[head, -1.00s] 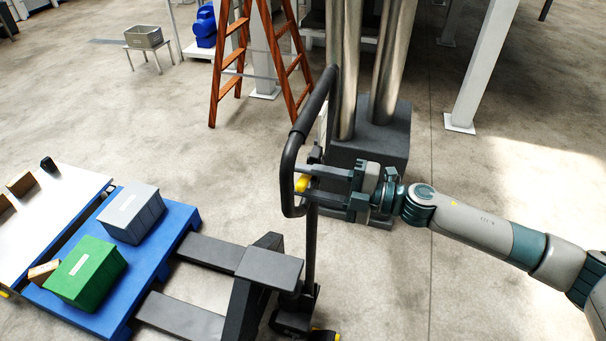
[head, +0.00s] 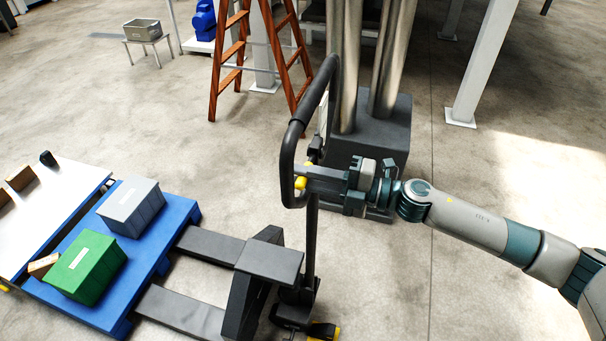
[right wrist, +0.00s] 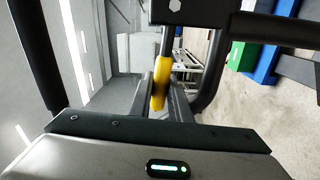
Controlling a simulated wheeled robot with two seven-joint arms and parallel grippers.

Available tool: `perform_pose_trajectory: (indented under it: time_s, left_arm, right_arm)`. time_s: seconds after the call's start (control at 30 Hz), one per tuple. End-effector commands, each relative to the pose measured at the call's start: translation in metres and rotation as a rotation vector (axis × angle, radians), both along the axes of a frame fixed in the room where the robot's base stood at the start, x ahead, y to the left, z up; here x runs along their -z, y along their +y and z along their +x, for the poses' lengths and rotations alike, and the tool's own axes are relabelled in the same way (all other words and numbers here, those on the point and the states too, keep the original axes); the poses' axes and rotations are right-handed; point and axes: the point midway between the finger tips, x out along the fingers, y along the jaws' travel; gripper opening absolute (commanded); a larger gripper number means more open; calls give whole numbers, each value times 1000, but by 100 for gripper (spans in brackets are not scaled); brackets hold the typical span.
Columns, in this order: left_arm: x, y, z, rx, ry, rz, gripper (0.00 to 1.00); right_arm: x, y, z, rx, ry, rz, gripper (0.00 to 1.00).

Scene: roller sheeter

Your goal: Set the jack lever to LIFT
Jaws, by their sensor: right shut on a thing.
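The jack lever (head: 300,183) is a small yellow lever inside the looped black handle (head: 287,160) of a dark pallet jack (head: 270,262). My right gripper (head: 307,178) reaches in from the right, its fingers at the handle loop. It is shut on the yellow lever, which also shows in the right wrist view (right wrist: 161,84), upright between the fingers (right wrist: 162,105). The fingers hide part of the lever. No lettering on the lever is readable. My left gripper is not in view.
A blue pallet (head: 180,225) bears a grey crate (head: 135,206) and a green crate (head: 85,266), beside a white-topped surface (head: 62,205). Metal columns on a dark block (head: 398,140) stand close behind the handle. A wooden ladder (head: 232,68) stands at the back.

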Motion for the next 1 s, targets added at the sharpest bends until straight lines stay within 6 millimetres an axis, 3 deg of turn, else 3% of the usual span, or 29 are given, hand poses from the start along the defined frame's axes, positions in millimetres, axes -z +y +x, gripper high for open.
perform_pose_trajectory:
  time_s: [0.03, 0.2, 0.57, 0.6, 0.67, 1.0]
  left_arm:
    - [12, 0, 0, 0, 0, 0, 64]
    - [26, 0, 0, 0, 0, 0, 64]
    - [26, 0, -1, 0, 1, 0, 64]
    - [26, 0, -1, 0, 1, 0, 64]
    - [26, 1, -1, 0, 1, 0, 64]
    - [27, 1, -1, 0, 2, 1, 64]
  right_arm:
    - [12, 0, 0, 1, -47, -14, 0]
    - [24, 0, 1, 1, -192, -62, 0]
    - [25, -1, 1, 1, -238, -79, 0]
    - [26, -1, 1, 1, -237, -79, 20]
    - [26, -1, 1, 1, -237, -79, 34]
    - [26, 0, 0, 0, -233, -79, 36]
